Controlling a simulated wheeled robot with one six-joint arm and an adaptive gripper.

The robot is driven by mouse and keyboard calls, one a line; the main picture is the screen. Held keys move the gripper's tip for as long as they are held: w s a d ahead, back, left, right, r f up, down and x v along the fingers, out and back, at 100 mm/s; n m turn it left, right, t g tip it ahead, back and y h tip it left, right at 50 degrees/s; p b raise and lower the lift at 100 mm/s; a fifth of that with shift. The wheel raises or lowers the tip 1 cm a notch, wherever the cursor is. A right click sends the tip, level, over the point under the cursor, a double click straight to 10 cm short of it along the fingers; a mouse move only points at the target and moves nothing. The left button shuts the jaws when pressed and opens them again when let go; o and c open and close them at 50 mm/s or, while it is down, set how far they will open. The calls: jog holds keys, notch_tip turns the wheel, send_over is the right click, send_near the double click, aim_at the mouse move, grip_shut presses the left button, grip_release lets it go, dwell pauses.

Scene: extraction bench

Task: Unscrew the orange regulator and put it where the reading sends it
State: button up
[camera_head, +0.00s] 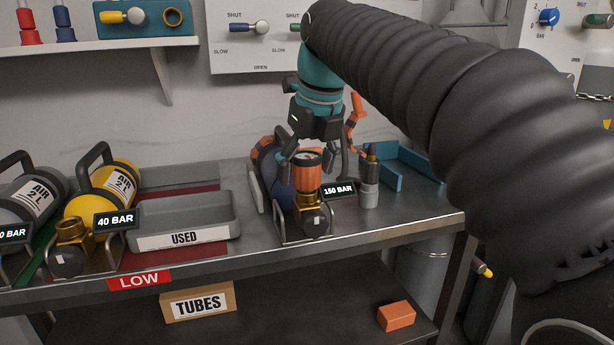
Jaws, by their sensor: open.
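The orange regulator (308,165) stands upright on the brass valve (307,199) of a dark blue cylinder (268,165) lying on the bench. A sign beside it reads 150 BAR (339,190). My gripper (307,160) is open and points down, its fingers around or just beside the orange regulator; I cannot tell whether they touch it. A grey tray labelled USED (185,217) lies left of it. A red LOW label (139,280) is on the bench's front edge, in front of a red strip. A yellow cylinder (103,190) has a 40 BAR sign (116,221).
A grey cylinder (32,195) lies at the far left. A small grey and black bottle (370,180) stands right of the 150 BAR sign, with a blue holder (412,167) behind. A TUBES box (198,302) and an orange block (396,316) are on the lower shelf. The bench's front right is clear.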

jog(key=c, duration=1.3)
jog(key=n+g+y, duration=0.1)
jog(key=n, duration=0.7)
jog(key=n+g, duration=0.1)
jog(key=n, duration=0.1)
jog(key=shift+n+g+y, duration=0.3)
jog(key=shift+n+y, duration=0.1)
jog(key=n, duration=0.2)
jog(key=n+g, duration=0.1)
jog(key=n, duration=0.2)
jog(key=shift+n+g, duration=0.3)
jog(key=n+g+h, duration=0.1)
jog(key=n, duration=0.3)
jog(key=o, duration=1.3)
